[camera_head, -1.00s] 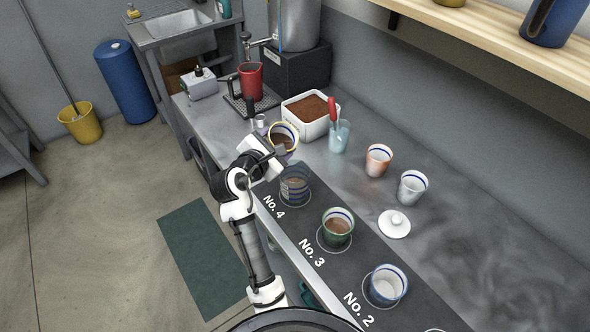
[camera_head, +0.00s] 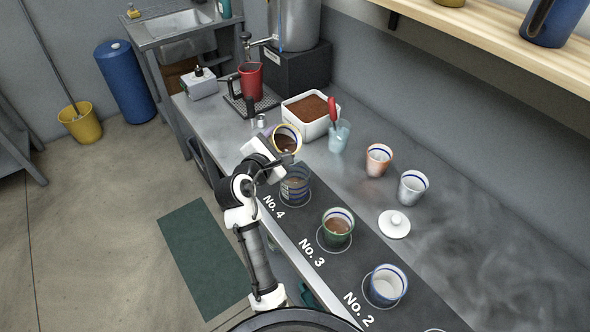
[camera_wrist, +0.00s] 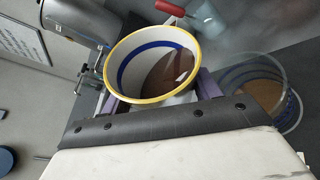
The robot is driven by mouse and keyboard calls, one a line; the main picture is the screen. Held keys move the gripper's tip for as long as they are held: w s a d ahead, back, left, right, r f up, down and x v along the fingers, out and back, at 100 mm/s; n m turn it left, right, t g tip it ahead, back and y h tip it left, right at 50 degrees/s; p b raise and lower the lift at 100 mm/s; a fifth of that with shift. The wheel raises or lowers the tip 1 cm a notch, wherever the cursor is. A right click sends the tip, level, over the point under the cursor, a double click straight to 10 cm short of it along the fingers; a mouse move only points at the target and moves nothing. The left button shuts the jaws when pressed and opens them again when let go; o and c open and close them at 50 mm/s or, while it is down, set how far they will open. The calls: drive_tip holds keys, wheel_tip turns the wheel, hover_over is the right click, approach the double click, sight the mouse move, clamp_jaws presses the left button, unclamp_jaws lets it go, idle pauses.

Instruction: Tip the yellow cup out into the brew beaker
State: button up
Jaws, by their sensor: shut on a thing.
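The yellow cup (camera_head: 287,139), white inside with a yellow rim and a blue band, is tilted in my gripper (camera_head: 279,157). Brown liquid lies to one side inside it, and no stream shows leaving the rim. In the wrist view, the cup (camera_wrist: 133,63) sits between the purple fingers of my gripper (camera_wrist: 160,98), which are shut on it. A clear beaker with blue bands, apparently the brew beaker (camera_head: 295,187), stands at No. 4 just below the cup. In the wrist view, the beaker (camera_wrist: 285,87) is at right, with brown inside, partly hidden by my gripper.
A green cup (camera_head: 338,229) with brown contents stands at No. 3, and a blue cup (camera_head: 387,286) at No. 2. A white bin of grounds (camera_head: 298,112) and a glass with a red-handled tool (camera_head: 339,139) stand behind. Two cups and a white lid (camera_head: 395,224) sit right.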

drive_tip(key=shift+f+b, duration=0.15)
drive_tip(key=shift+b, duration=0.45)
drive_tip(key=shift+s+d+f+m+t+b, duration=0.1)
drive_tip(key=shift+m+t+b, duration=0.25)
drive_tip(key=shift+b, duration=0.35)
drive_tip(key=shift+r+m+t+b, duration=0.4)
drive_tip(key=shift+m+b, duration=0.35)
drive_tip(key=shift+b, duration=0.95)
drive_tip(key=shift+r+m+t+b, duration=0.15)
drive_tip(key=shift+r+m+b, duration=0.45)
drive_tip(key=shift+b, duration=1.1)
idle(1.3)
drive_tip(key=shift+s+d+f+m+t+b, duration=0.15)
drive_tip(key=shift+f+m+t+b, duration=0.4)
drive_tip(key=shift+b, duration=1.2)
